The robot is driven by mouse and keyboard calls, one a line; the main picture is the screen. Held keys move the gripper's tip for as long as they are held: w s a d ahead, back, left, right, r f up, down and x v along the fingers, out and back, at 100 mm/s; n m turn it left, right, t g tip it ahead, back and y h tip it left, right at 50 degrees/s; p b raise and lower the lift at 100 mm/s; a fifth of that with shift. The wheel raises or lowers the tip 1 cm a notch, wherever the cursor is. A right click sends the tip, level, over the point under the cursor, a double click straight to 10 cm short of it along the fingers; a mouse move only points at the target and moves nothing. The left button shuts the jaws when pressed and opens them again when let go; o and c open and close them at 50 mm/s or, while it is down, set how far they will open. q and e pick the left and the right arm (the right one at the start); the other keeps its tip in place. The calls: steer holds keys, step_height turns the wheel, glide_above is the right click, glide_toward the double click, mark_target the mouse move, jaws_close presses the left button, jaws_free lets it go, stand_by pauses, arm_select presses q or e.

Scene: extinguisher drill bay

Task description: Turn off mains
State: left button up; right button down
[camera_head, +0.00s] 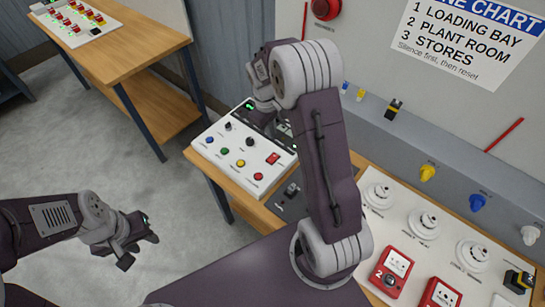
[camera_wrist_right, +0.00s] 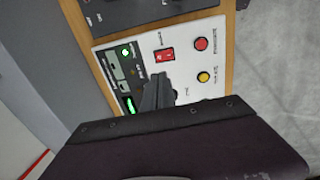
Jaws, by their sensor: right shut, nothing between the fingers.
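A white control panel (camera_head: 243,152) lies on the wooden bench, with a green-lit display. Its red rocker switch (camera_head: 273,158) sits near the right edge and also shows in the right wrist view (camera_wrist_right: 164,54), beside a small label too blurred to read surely. My right gripper (camera_wrist_right: 158,92) is shut and empty over the panel, beside the red switch and apart from it in the picture; I cannot tell its height. In the head view my right arm mostly hides it. My left gripper (camera_head: 138,247) is open and empty, low at the left, away from the bench.
Red (camera_wrist_right: 201,44) and yellow (camera_wrist_right: 204,77) buttons sit close to the switch. White detector bases (camera_head: 422,222) and red call points (camera_head: 391,271) fill the board at the right. Another bench (camera_head: 125,50) stands at the far left. Floor between is clear.

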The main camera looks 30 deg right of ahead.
mark_target(275, 156)
arm_select(q)
steer(key=shift+f, duration=0.1)
arm_select(e)
steer(key=shift+s+r, duration=0.15)
